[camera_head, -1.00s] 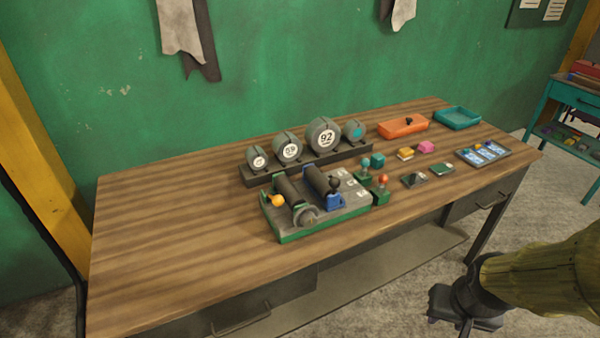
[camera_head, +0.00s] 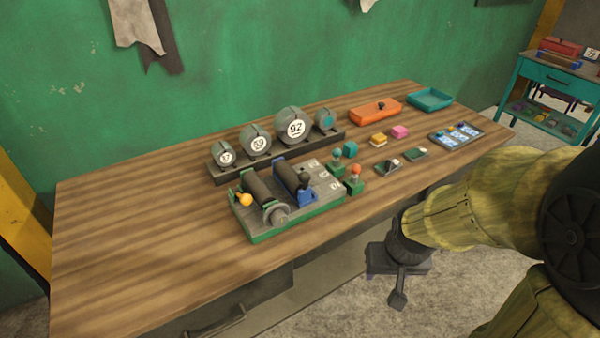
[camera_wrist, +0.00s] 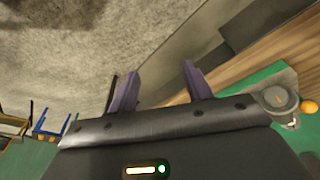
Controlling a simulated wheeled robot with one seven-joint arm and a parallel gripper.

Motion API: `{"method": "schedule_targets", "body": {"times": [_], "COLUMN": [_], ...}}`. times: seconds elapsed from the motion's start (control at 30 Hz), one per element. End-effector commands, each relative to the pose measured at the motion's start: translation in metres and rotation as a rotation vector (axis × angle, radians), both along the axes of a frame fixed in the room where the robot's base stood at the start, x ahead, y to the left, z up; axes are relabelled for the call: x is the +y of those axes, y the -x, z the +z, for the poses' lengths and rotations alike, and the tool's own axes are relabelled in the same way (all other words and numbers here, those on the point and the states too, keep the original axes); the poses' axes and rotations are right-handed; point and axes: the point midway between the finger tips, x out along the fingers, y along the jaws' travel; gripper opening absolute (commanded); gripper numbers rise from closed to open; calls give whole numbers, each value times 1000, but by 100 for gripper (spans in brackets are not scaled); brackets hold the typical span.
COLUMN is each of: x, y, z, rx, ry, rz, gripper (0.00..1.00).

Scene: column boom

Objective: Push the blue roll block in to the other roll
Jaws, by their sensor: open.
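The blue roll block (camera_head: 307,197) stands on a grey plate with a green edge (camera_head: 290,226), with a dark knob on top and a dark roll (camera_head: 289,175) behind it. The other roll (camera_head: 256,186), dark with green end parts, lies to its left; a gap shows between the rolls. A yellow-orange ball handle (camera_head: 245,200) and a grey round knob (camera_head: 276,214) are at the other roll's side; both also show at the right of the wrist view. My gripper (camera_wrist: 160,72) is open and empty, away from the fixture. In the head view it (camera_head: 398,294) hangs beyond the table's front edge.
A rack with round numbered weights (camera_head: 293,126) stands behind the fixture. Small green stands with a red knob (camera_head: 355,172) and a teal knob (camera_head: 337,154) are close on its right. An orange box (camera_head: 375,112) and teal tray (camera_head: 430,99) are farther right. The table's left is clear.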

Motion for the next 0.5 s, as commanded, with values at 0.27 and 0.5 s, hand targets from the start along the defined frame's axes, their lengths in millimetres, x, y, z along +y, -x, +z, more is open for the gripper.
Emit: {"method": "schedule_targets", "body": {"times": [0.27,0.5], "x": [-11,-14], "y": [-43,-114], "z": [-8,-22], "rx": [-124,-376], "ry": [49,48], "rz": [81,264], "gripper": [52,52]}}
